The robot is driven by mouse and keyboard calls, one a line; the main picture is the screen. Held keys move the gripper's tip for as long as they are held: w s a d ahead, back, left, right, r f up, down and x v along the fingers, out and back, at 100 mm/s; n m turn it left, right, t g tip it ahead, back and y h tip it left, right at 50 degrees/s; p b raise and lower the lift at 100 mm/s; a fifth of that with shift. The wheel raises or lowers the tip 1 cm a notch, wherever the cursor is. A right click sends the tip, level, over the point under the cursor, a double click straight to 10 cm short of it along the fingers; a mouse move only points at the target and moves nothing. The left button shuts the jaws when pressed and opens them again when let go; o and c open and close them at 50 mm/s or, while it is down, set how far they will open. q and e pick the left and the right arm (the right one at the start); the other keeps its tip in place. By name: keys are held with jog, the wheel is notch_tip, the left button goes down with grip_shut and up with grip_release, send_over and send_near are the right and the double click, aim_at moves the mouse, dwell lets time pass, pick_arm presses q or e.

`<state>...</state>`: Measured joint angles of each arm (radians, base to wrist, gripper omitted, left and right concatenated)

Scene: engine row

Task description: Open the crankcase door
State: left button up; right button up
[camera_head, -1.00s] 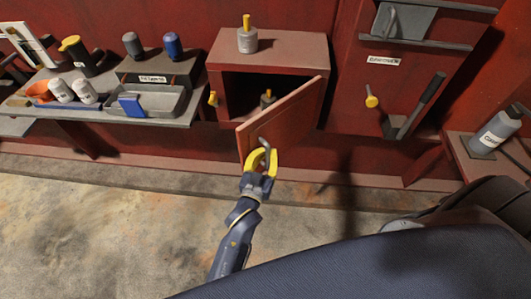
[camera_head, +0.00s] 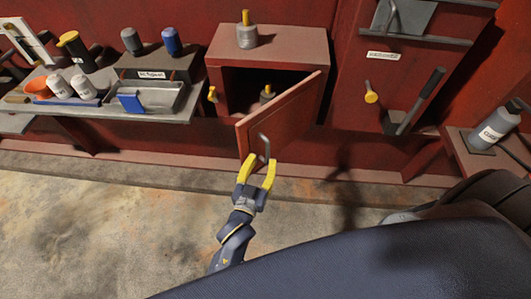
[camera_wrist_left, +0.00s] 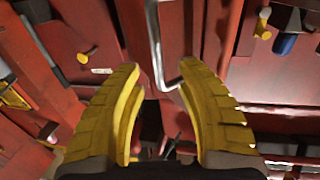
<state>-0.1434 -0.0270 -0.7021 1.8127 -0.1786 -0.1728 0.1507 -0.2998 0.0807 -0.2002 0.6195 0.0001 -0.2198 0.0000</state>
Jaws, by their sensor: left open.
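The crankcase door (camera_head: 287,122) is a red panel standing well open, swung out from the red box (camera_head: 272,51). Its grey bar handle (camera_head: 265,147) is on the door's outer face near the free edge. My left gripper (camera_head: 257,163) has yellow fingers, spread apart just below the handle. In the left wrist view the open fingers (camera_wrist_left: 160,80) are empty, with the handle (camera_wrist_left: 155,45) ahead between their tips. The handle looks free of both fingers. A yellow-topped item (camera_head: 267,94) shows in the dark opening of the box. My right gripper is not in view.
A grey-and-yellow cylinder (camera_head: 246,36) stands on the box. A shelf (camera_head: 70,106) at left holds cans, bottles and a tray. A yellow knob (camera_head: 371,96) and a black lever (camera_head: 427,95) are at right. A grey bottle (camera_head: 495,127) stands far right. The floor in front is open.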

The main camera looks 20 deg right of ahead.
pick_arm(q)
jog(key=v, duration=0.6)
jog(key=shift+s+a, duration=0.25)
jog(key=shift+s, duration=0.05)
jog(key=shift+o, duration=0.2)
